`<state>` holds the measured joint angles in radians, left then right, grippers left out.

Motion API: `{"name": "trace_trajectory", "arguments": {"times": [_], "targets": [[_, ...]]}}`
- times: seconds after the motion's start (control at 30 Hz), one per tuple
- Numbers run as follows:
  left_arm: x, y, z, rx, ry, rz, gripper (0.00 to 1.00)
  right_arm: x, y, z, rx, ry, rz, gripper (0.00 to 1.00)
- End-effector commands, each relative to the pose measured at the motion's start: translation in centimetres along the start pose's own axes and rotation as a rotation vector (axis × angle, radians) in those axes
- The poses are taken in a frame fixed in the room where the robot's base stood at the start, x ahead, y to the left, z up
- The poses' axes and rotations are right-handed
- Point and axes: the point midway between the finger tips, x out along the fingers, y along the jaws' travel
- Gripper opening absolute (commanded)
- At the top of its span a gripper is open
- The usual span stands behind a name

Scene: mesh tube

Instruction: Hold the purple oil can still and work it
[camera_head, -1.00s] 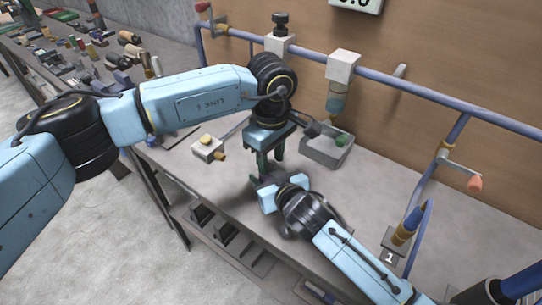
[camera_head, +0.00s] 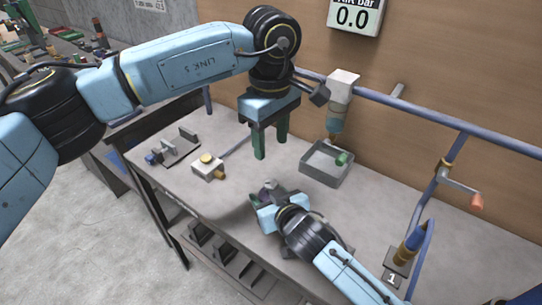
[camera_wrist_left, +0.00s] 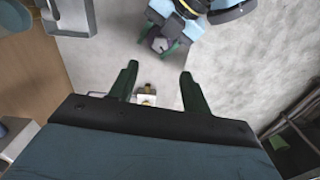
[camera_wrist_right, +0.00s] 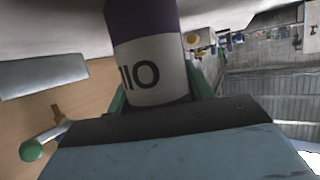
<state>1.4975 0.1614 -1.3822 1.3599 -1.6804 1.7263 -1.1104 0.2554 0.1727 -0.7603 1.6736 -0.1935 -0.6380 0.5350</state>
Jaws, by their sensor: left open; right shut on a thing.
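The purple oil can (camera_wrist_right: 158,65) has a white label with dark letters and fills the upper middle of the right wrist view. My right gripper (camera_wrist_right: 160,92) is shut on it, one finger on either side. In the head view the can (camera_head: 267,193) is a small purple and grey shape, mostly hidden by my right gripper (camera_head: 268,203). My left gripper (camera_head: 270,146) is open and empty above the can, fingers pointing down. In the left wrist view the can (camera_wrist_left: 158,43) shows beyond the open fingers (camera_wrist_left: 158,72), clear of them.
A grey tray (camera_head: 318,176) with a green item stands behind the can. A small white block with a yellow button (camera_head: 207,165) and a grey fixture (camera_head: 178,149) sit to the left. A blue pipe with a crank (camera_head: 462,187) is at the right. A gauge (camera_head: 355,17) reads 0.0.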

Motion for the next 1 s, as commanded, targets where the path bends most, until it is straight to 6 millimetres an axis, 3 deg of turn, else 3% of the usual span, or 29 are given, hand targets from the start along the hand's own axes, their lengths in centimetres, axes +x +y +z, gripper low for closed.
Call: {"name": "trace_trajectory", "arguments": {"times": [0.17, 0.57, 1.0], "targets": [[-1.23, -0.02, 0.00, 0.000, 0.001, -0.001, 0.48, 0.00, 0.03, 0.09, 0.000, -0.002, 0.001, 0.22], [-1.28, -0.01, 0.00, 0.030, 0.000, -0.001, 0.48, 0.00, 0.03, 0.09, 0.000, -0.002, 0.001, 0.22], [-1.21, 0.17, -0.25, 0.485, 0.000, -0.002, 0.48, 0.00, 0.02, 0.08, 0.000, -0.002, 0.001, 0.22]]}}
